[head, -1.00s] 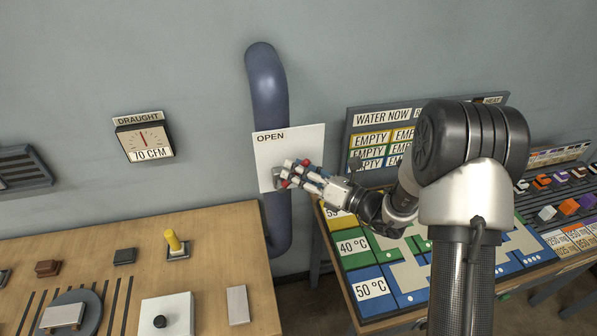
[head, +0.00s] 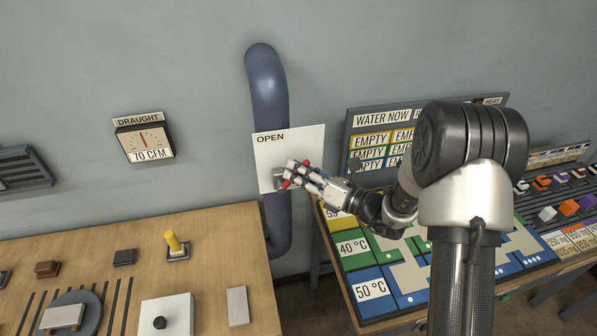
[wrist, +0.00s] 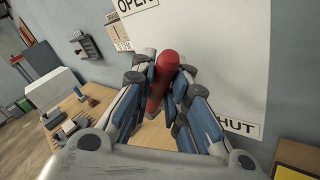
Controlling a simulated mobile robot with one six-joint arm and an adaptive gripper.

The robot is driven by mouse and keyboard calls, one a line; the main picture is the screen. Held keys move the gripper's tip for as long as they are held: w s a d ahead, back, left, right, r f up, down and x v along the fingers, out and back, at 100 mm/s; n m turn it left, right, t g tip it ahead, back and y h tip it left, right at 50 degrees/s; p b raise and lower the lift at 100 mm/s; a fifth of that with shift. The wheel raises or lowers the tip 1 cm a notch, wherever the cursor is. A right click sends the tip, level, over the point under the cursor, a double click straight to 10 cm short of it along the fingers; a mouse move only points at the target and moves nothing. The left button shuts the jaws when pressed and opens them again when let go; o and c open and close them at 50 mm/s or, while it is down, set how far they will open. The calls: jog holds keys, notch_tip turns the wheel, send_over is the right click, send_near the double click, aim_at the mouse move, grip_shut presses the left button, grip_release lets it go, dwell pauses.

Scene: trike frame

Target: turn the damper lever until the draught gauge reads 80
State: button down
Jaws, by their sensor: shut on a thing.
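The draught gauge (head: 144,138) hangs on the wall at the left and its plate reads 70 CFM. Its needle points about straight up. The white damper plate (head: 299,148) is on the blue pipe (head: 267,90), with OPEN at its top left. In the wrist view the plate (wrist: 225,60) also shows SHUT at its lower right. The damper lever has a red handle (wrist: 163,75), which stands between my fingers in the wrist view. My gripper (head: 293,176) is shut on this handle, in front of the plate. My fingers hide the handle's lower part.
A wooden bench (head: 215,225) with a yellow lever (head: 173,242) and several small parts stands at the lower left. A coloured board table (head: 400,290) and the WATER NOW board (head: 385,118) are at the right, close to my arm.

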jog(key=shift+s+a+r+n+g+h+p, duration=0.1)
jog(key=shift+a+r+n+g+h+p, duration=0.3)
jog(key=shift+p, duration=0.3)
jog(key=shift+d+f, duration=0.1)
jog(key=shift+f, duration=0.05)
jog(key=c, duration=1.5)
grip_release()
jog(key=shift+c, duration=0.2)
jog(key=v, duration=1.2)
jog(key=shift+f, duration=0.1)
